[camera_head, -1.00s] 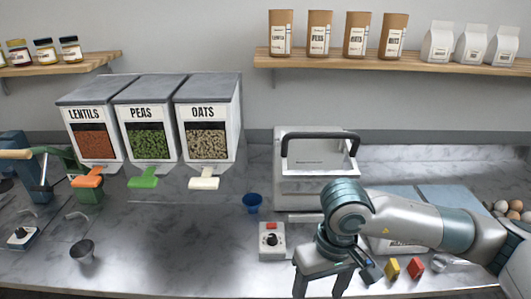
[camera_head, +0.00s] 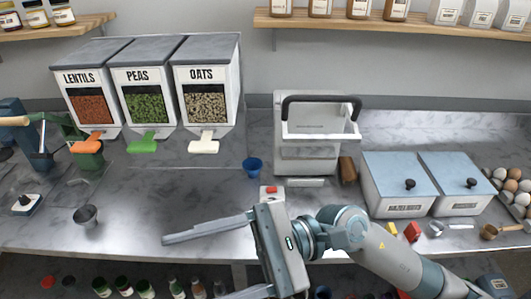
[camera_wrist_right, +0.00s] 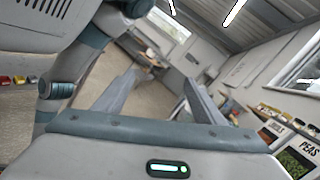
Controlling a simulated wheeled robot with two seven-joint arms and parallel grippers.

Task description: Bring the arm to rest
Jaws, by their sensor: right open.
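My right arm comes in from the lower right in the head view. Its gripper (camera_head: 190,268) is open and empty, fingers pointing left at the counter's front edge. The upper finger appears over the front strip of the counter; the lower one is cut off by the frame's bottom. The right wrist view shows the same gripper (camera_wrist_right: 162,78) with its two fingers apart and nothing between them. My left gripper is not in view.
A white box with a black handle (camera_head: 308,155) stands behind the arm. A blue cup (camera_head: 252,167) and a dark metal cup (camera_head: 87,216) stand on the counter. Lidded bins (camera_head: 398,205) are at right, dispensers (camera_head: 150,105) at back left. Jars (camera_head: 145,288) sit below the counter edge.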

